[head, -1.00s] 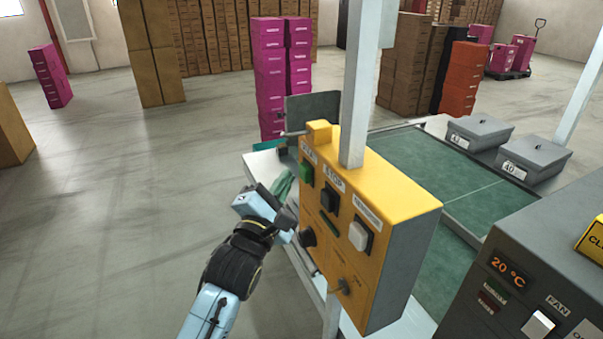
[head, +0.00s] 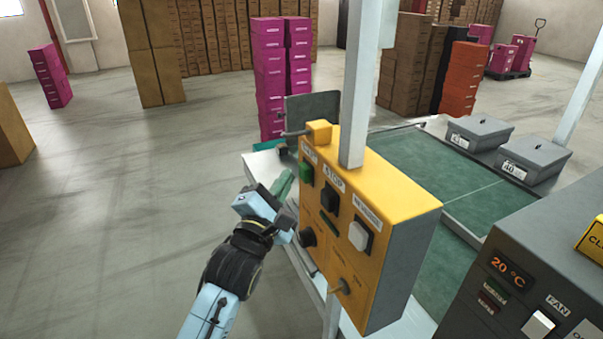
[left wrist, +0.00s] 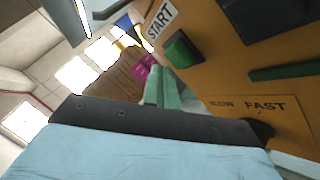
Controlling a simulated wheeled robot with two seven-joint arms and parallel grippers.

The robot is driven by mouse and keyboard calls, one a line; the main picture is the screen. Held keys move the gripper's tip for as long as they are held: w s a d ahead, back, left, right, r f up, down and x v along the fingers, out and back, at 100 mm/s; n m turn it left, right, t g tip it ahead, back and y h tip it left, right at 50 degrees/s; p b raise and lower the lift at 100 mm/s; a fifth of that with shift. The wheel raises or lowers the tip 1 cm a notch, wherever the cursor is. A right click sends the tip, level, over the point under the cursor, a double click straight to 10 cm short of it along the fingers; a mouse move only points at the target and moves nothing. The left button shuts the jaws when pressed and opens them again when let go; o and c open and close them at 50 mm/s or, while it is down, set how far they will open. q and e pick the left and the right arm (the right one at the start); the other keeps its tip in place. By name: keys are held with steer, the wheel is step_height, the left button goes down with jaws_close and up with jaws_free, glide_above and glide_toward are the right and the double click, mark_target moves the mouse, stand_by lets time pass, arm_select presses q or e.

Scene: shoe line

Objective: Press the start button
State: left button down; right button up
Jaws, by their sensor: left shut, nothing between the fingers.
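The yellow control box (head: 375,225) is fixed to a light post. Its green start button (head: 306,173) is at the upper left of its front face, beside a black stop button (head: 329,200) and a white button (head: 359,236). In the left wrist view the green button (left wrist: 182,50) sits beside the START label (left wrist: 161,21). My left gripper (head: 284,186) is shut and empty, its green fingers just left of the start button and slightly below it. In the left wrist view the fingertips (left wrist: 162,82) appear apart from the button. My right gripper is out of view.
A black knob (head: 307,236) and a small toggle (head: 343,288) are lower on the box. A green-topped table (head: 425,165) with two grey lidded boxes (head: 480,131) lies behind. A dark grey panel (head: 530,265) stands at right. Open floor is at left.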

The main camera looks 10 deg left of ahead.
arm_select(q)
steer(key=shift+w+d, duration=0.25)
steer(key=shift+d, duration=0.1)
